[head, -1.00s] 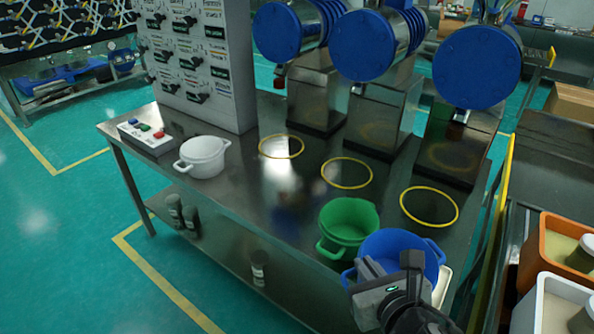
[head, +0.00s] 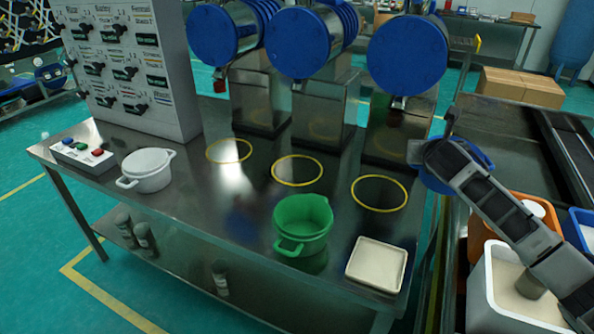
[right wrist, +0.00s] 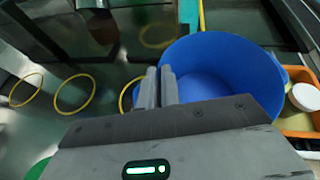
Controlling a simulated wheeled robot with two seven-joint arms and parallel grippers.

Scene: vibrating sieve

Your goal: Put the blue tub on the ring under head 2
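The blue tub (head: 478,157) is in the air at the right, beyond the table's right edge and partly hidden behind my right arm. In the right wrist view the tub (right wrist: 225,60) looks empty. My right gripper (right wrist: 159,86) is shut on the near left part of its rim; in the head view this gripper (head: 425,150) is partly hidden. Three yellow rings lie on the steel table, one before each blue-faced head. The middle ring (head: 297,185) is bare and lies before the middle head (head: 297,43). My left gripper is not in view.
A green tub (head: 302,228) stands just in front of the middle ring. A beige square tray (head: 377,263) lies near the front right corner. A white tub (head: 148,172) and a button box (head: 83,156) stand at the left. Orange (head: 520,203) and white bins are at the right.

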